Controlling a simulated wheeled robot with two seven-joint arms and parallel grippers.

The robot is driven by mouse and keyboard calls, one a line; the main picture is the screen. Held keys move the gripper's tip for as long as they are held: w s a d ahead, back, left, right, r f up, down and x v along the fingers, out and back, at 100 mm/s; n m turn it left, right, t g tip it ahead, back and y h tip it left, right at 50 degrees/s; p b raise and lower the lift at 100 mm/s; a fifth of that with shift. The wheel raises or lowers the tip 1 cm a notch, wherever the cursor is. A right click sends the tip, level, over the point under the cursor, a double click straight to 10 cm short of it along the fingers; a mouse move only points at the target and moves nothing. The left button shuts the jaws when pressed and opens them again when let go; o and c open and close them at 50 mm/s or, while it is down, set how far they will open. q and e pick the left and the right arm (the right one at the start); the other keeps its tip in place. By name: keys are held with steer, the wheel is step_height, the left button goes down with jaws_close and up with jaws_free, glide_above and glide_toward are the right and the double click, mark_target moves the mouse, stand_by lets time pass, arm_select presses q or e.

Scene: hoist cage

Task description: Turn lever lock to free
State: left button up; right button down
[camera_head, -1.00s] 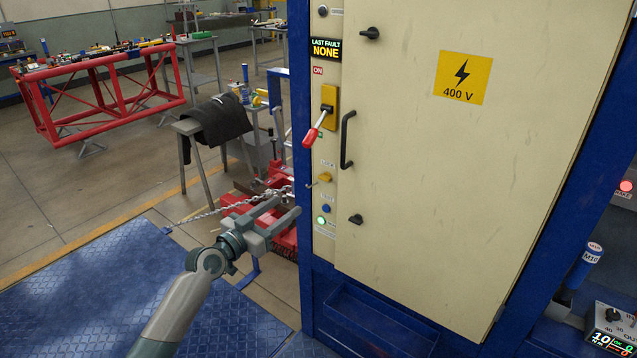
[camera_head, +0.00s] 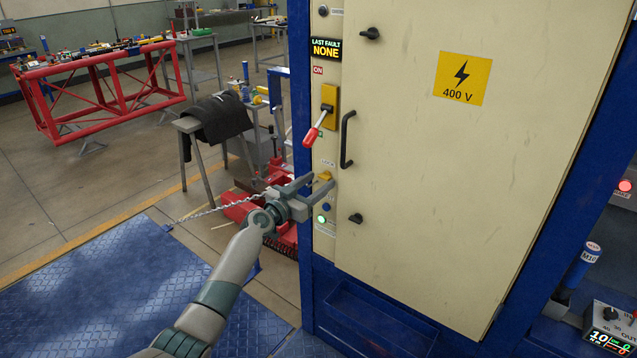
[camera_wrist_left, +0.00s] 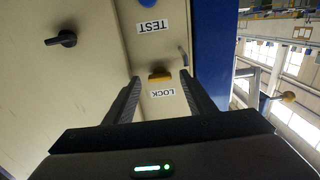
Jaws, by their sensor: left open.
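The lever lock, a small yellow tab (camera_head: 324,175), sits on the cabinet's left control strip under the LOCK label. A switch lever with a red handle (camera_head: 314,131) hangs above it, slanting down to the left from its yellow plate. My left gripper (camera_head: 320,182) is open and empty, its fingertips at the strip close to the tab. In the left wrist view, turned upside down, the yellow tab (camera_wrist_left: 160,77) shows between the two open fingers, with the LOCK label (camera_wrist_left: 162,93) readable. I cannot tell whether the fingers touch it. My right gripper is not in view.
The cream cabinet door (camera_head: 430,190) has a black vertical handle (camera_head: 346,140) and black latches. A green lamp (camera_head: 321,219) and a blue button (camera_head: 326,207) sit below the tab. A red machine with a chain (camera_head: 240,208) stands behind my arm.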

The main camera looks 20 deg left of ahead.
arm_select(q)
steer(key=shift+w+d, duration=0.2)
steer(key=shift+w, duration=0.3)
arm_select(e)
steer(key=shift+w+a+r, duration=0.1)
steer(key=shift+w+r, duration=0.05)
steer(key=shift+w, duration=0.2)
arm_select(q)
steer(key=shift+c, duration=0.3)
steer(key=c, duration=1)
